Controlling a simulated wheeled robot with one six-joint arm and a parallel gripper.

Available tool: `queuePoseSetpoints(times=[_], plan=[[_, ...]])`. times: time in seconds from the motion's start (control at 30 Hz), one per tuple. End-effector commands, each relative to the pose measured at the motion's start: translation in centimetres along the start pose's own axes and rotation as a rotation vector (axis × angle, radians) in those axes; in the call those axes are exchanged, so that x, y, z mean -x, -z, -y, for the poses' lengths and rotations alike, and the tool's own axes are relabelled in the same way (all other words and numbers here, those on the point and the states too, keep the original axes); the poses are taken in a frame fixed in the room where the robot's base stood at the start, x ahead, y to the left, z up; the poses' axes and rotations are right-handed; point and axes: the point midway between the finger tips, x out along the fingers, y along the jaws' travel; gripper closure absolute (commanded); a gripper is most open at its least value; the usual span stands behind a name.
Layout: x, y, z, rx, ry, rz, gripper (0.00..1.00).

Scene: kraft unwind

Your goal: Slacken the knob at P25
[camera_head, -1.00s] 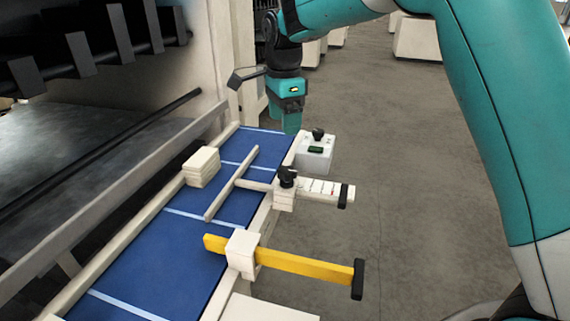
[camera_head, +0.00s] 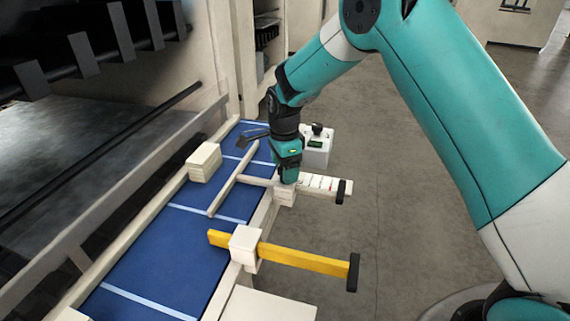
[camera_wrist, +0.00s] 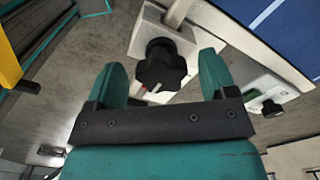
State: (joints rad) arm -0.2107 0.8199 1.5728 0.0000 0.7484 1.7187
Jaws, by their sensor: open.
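A black lobed knob (camera_wrist: 160,66) sits on a pale block (camera_wrist: 148,30) in the wrist view. In the head view this pale block (camera_head: 285,198) is at the belt's right rail, and my gripper hides the knob. My gripper (camera_wrist: 162,76) is open, with one teal finger on each side of the knob. I cannot tell whether either finger touches it. In the head view my gripper (camera_head: 288,178) points down over the block. A white scale bar (camera_head: 318,183) with red marks and a black end sticks out to the right. No P25 label is readable.
A yellow bar (camera_head: 300,259) runs through another white block (camera_head: 244,244) nearer to me. A pale box (camera_head: 317,148) with a dark knob stands behind my gripper. A white stack (camera_head: 204,162) lies on the blue belt (camera_head: 165,245). The floor to the right is clear.

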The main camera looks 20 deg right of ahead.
Motion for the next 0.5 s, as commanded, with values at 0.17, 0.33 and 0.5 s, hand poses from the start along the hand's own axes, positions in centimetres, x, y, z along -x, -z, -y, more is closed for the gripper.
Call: queuePoseSetpoints(times=[0.17,0.33,0.5], plan=[[0.03,0.02,0.0,0.0,0.0,0.0,0.47],[0.03,0.03,-0.03,0.0,-0.001,0.0,0.71],[0.01,0.03,-0.05,0.009,-0.002,0.0,0.71]])
